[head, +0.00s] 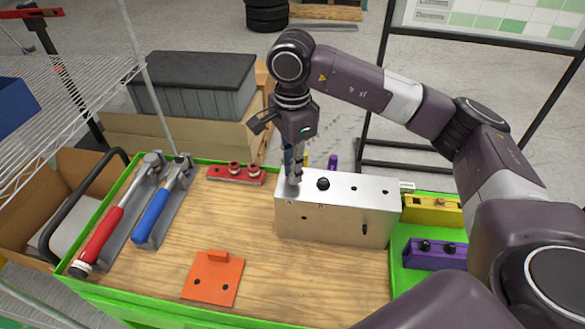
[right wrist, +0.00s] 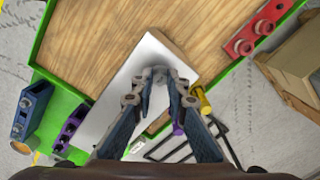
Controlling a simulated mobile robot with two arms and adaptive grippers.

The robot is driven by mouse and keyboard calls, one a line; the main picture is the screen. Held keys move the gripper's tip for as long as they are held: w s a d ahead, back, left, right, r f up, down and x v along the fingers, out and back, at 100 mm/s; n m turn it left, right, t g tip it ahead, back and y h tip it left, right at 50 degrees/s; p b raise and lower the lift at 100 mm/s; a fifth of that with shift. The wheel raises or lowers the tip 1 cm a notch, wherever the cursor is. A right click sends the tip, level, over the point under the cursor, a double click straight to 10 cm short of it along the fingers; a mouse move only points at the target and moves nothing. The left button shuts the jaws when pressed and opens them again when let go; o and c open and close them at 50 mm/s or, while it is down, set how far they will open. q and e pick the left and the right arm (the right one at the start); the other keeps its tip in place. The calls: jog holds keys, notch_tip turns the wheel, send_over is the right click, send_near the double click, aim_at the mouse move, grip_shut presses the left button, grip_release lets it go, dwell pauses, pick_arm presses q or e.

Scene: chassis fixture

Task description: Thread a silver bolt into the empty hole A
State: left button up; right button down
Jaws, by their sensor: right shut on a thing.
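The silver metal block (head: 338,222) stands on the wooden bench top, with faint letters on its front face. Its top has a dark bolt head (head: 323,184) and two open holes (head: 354,188) further right. My right gripper (head: 295,177) points down at the block's left end, where hole A appears to be, and its fingertips cover that spot. It is shut on a silver bolt, mostly hidden between the fingers. In the right wrist view the fingertips (right wrist: 161,76) come together over the end of the pale block (right wrist: 118,95). I cannot tell how deep the bolt sits. My left gripper is out of view.
A red holder (head: 235,174) lies behind the block to the left. Red-handled and blue-handled tools (head: 158,215) lie at the left. An orange plate (head: 212,278) lies in front. Yellow (head: 432,211) and purple (head: 434,254) holders stand right.

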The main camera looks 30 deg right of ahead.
jog(key=shift+s+a+f, duration=0.1)
jog(key=shift+s+f, duration=0.1)
jog(key=shift+f, duration=0.15)
jog(key=m, duration=0.3)
jog(key=shift+m, duration=0.4)
jog(key=m, duration=0.4)
jog(key=shift+f, duration=0.1)
jog(key=m, duration=0.7)
jog(key=shift+f, duration=0.1)
jog(key=c, duration=1.8)
grip_release()
jog(key=shift+w, duration=0.1)
jog(key=shift+w+r, duration=0.1)
jog(key=shift+r, duration=0.1)
